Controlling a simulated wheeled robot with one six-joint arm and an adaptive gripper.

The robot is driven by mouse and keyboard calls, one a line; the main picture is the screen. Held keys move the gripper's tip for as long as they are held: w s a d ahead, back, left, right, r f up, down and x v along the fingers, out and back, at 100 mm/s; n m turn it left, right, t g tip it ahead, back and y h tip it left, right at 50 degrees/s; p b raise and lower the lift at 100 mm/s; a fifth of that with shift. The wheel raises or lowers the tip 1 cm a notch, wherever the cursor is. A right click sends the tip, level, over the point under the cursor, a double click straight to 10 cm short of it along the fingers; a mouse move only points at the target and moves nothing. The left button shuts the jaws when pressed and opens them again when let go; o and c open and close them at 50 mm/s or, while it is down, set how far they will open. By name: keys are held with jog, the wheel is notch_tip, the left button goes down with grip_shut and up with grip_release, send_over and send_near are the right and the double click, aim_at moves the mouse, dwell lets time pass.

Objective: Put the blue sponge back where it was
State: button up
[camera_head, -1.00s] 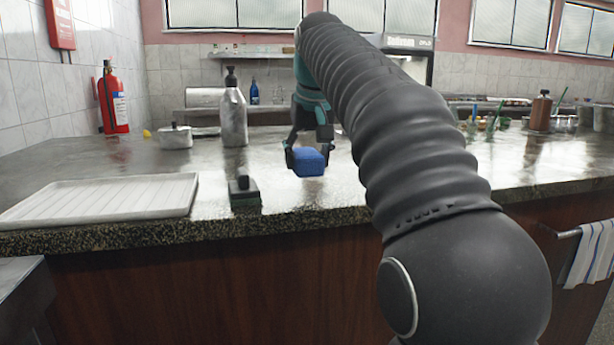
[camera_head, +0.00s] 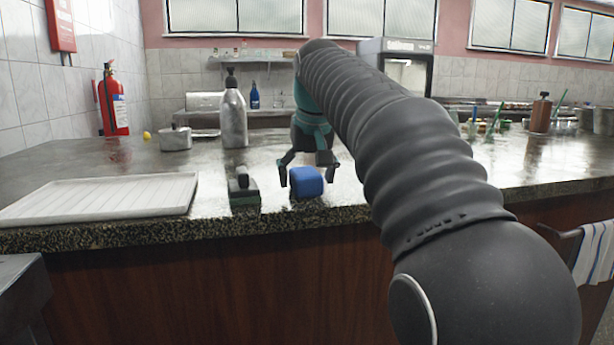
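The blue sponge (camera_head: 306,182) rests on the counter close to its front edge, just right of a dark green scrubber (camera_head: 243,190) and apart from it. My gripper (camera_head: 308,176) is low over the counter, pointing down, with its fingers spread on the left and right of the sponge. The gripper looks open, with the fingers wider than the sponge. The back of the sponge is hidden from this view.
A white ribbed tray (camera_head: 100,196) lies at the left of the counter (camera_head: 225,215). A grey pump bottle (camera_head: 233,115) and a small pot (camera_head: 175,138) stand farther back. The counter between sponge and bottle is clear.

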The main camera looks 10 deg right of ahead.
jog(key=shift+r, duration=0.15)
jog(key=shift+s+r, duration=0.1)
jog(key=shift+r, duration=0.15)
jog(key=p+v, duration=0.1)
jog(key=v, duration=1)
jog(key=shift+r, duration=0.25)
jog(key=shift+s, duration=0.15)
jog(key=s+f, duration=1.2)
jog(key=f, duration=0.5)
jog(key=s+f+t, duration=0.1)
jog(key=s+f, duration=1.1)
jog(key=f, duration=0.6)
jog(key=shift+s, duration=0.2)
